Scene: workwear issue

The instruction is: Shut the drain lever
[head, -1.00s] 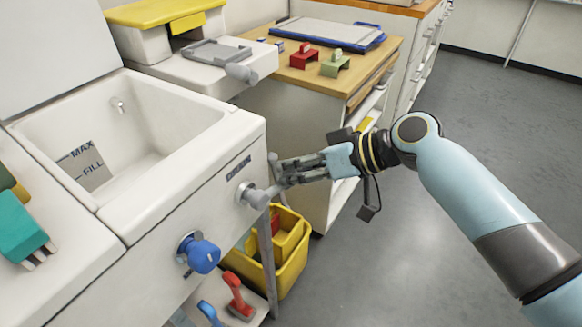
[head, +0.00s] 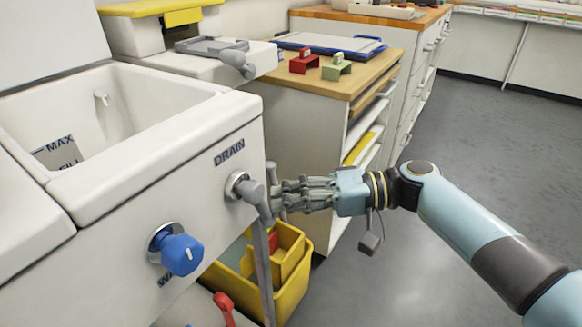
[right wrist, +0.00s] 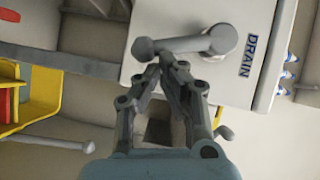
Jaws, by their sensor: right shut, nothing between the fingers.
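The drain lever (head: 255,194) is a grey handle on a round pivot, on the white sink unit's front below the word DRAIN. It slants down and to the right in the head view. In the right wrist view the lever (right wrist: 185,44) runs from its pivot, beside the label, to a rounded end. My right gripper (head: 274,197) is shut and empty, its fingertips right beside the lever. In the right wrist view the closed fingertips (right wrist: 167,66) lie just below the handle; I cannot tell if they touch it. My left gripper is out of view.
A blue knob (head: 180,253) sits left of and below the lever. A yellow bin (head: 292,284) stands under the sink unit, near a grey leg (head: 262,270). A wooden-topped cabinet (head: 352,85) stands behind my gripper. Floor to the right is clear.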

